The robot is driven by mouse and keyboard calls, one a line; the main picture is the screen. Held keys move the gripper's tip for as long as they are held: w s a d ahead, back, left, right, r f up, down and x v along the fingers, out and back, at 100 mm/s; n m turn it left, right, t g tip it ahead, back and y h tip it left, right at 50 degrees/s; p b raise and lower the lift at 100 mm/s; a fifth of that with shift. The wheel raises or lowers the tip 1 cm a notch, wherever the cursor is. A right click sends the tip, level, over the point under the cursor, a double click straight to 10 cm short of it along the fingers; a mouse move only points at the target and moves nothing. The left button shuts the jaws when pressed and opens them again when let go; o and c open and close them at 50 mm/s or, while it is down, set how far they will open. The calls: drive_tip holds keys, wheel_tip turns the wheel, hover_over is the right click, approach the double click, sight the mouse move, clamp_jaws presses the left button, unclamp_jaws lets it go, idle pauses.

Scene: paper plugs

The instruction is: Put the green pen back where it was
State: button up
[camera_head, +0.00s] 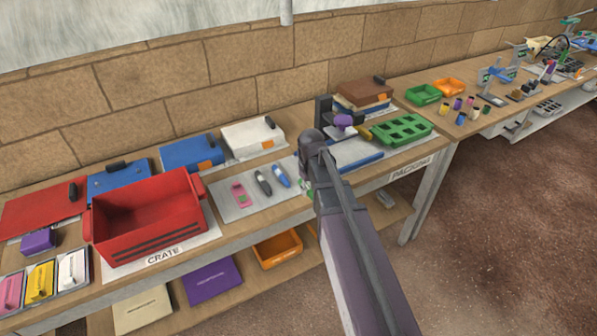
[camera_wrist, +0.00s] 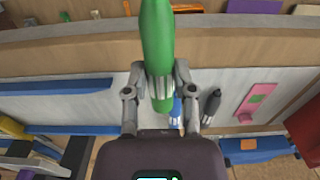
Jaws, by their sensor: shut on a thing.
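My gripper (camera_wrist: 160,85) is shut on the green pen (camera_wrist: 157,38), with a finger on each side of it. The pen points away from the palm, above the pale grey mat (camera_wrist: 228,84). In the head view my arm hides most of the gripper, and only a bit of green (camera_head: 308,185) shows beside it. On the mat lie a blue pen (camera_head: 281,176), a dark grey pen (camera_head: 263,183) and a pink item (camera_head: 239,194). In the wrist view the held pen partly covers the blue pen (camera_wrist: 176,112).
A red crate (camera_head: 150,225) stands left of the mat. Blue (camera_head: 192,153) and white (camera_head: 252,136) boxes stand behind. A green compartment tray (camera_head: 402,130) and a blue-edged board (camera_head: 357,156) lie to the right. Bare mat shows right of the blue pen.

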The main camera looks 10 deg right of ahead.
drive_tip(key=shift+s+d, duration=0.15)
drive_tip(key=shift+d, duration=0.05)
drive_tip(key=w, duration=0.5)
drive_tip(key=w+f+b, duration=0.1)
drive_tip(key=w, duration=0.8)
drive_tip(key=shift+w+a+f, duration=0.2)
drive_tip(key=shift+w+a, duration=0.05)
drive_tip(key=shift+w, duration=0.15)
drive_tip(key=shift+w, duration=0.45)
drive_tip(key=shift+w+f+b, duration=0.2)
drive_tip(key=shift+w+b, duration=0.1)
drive_tip(key=shift+b, duration=0.1)
drive_tip(key=shift+s+f+b, duration=0.15)
drive_tip(key=shift+f+b, duration=1.45)
drive_tip(key=shift+f, duration=0.15)
